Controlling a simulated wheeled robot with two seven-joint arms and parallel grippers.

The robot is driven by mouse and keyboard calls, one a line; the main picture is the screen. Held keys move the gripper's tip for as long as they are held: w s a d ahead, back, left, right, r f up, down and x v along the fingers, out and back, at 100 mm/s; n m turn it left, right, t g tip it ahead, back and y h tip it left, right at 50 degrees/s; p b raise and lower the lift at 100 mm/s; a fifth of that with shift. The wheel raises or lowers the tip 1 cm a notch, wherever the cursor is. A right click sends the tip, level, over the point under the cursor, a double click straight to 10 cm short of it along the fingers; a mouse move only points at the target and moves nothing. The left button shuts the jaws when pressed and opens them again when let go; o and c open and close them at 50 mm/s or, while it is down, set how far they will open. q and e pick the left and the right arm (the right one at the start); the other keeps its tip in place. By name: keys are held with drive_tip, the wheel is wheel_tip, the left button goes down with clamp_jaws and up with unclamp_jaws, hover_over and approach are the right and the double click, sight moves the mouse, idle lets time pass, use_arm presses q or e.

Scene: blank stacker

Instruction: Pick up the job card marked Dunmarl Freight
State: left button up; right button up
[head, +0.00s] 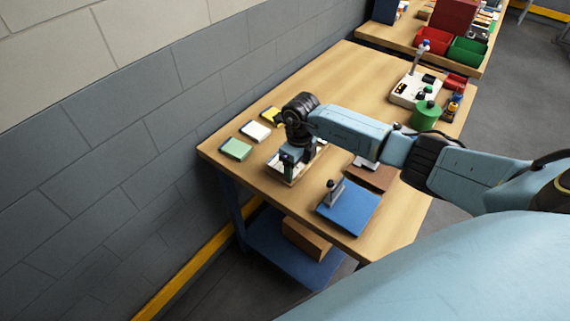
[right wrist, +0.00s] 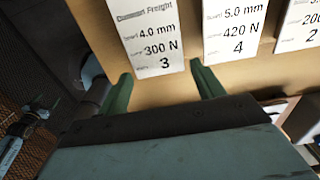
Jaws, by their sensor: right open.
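The Dunmarl Freight job card (right wrist: 150,38) is white with black print reading 4.0 mm, 300 N and 3. It lies at the top of the right wrist view, its lower edge near the fingertips. My right gripper (right wrist: 161,72) is open, with one green finger on each side of the card's lower end; I cannot tell whether they touch it. In the head view my right gripper (head: 290,158) points down over a pale tray (head: 280,174) on the table and hides much of it.
Two more white cards, one marked 420 N (right wrist: 236,28) and one at the right edge (right wrist: 298,24), lie right of it. Green (head: 235,149), white (head: 255,131) and yellow pads line the wall side. A blue plate (head: 355,212) with a stamp-like fixture stands in front.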

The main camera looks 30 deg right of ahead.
drive_tip(key=shift+f, duration=0.1)
idle(0.3)
drive_tip(key=c, duration=0.7)
drive_tip(key=shift+c, duration=0.2)
